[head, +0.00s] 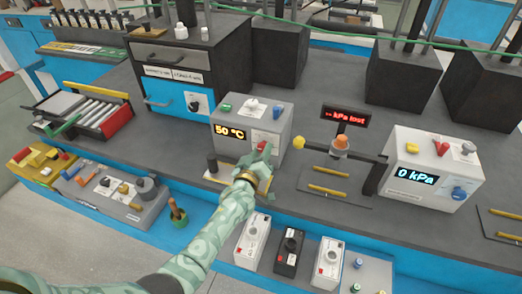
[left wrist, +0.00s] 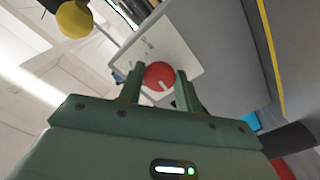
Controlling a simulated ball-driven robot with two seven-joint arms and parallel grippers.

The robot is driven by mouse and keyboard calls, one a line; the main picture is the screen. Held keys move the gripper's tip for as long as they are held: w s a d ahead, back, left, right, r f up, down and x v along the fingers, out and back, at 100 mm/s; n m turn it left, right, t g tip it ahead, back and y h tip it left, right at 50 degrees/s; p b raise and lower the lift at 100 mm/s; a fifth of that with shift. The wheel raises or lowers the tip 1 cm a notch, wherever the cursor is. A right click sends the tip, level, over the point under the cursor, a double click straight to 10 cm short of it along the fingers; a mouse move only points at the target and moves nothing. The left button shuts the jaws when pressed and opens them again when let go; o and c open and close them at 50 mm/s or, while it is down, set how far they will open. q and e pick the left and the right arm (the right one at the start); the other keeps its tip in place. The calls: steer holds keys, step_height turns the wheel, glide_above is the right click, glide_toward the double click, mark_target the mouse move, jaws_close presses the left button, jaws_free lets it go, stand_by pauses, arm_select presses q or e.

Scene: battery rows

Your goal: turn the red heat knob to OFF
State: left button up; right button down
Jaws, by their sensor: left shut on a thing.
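The heater box (head: 236,114) is a pale grey block near the middle of the head view, with a lit display reading 50 °C. A short white mark shows on the knob's lower part. A white label plate lies behind the knob; its lettering is too small to read. My right gripper is in neither view.
A grey box reading 0 kPa (head: 437,165) stands at the right, with a yellow-ended black lever (head: 325,150) beside it. A dark cylinder (head: 212,162) stands just left of my gripper. Several switch boxes (head: 252,240) line the front edge.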

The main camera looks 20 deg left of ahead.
arm_select(q)
steer(key=shift+f+n, duration=0.1)
steer(key=shift+n, duration=0.6)
steer(key=o, duration=1)
steer(key=shift+c, duration=0.2)
steer(key=shift+s, duration=0.1)
steer(key=shift+s+p, duration=0.3)
steer(key=shift+p, duration=0.05)
steer(key=s+p, duration=0.3)
steer(key=s, duration=1.2)
steer(key=shift+s+a, duration=0.3)
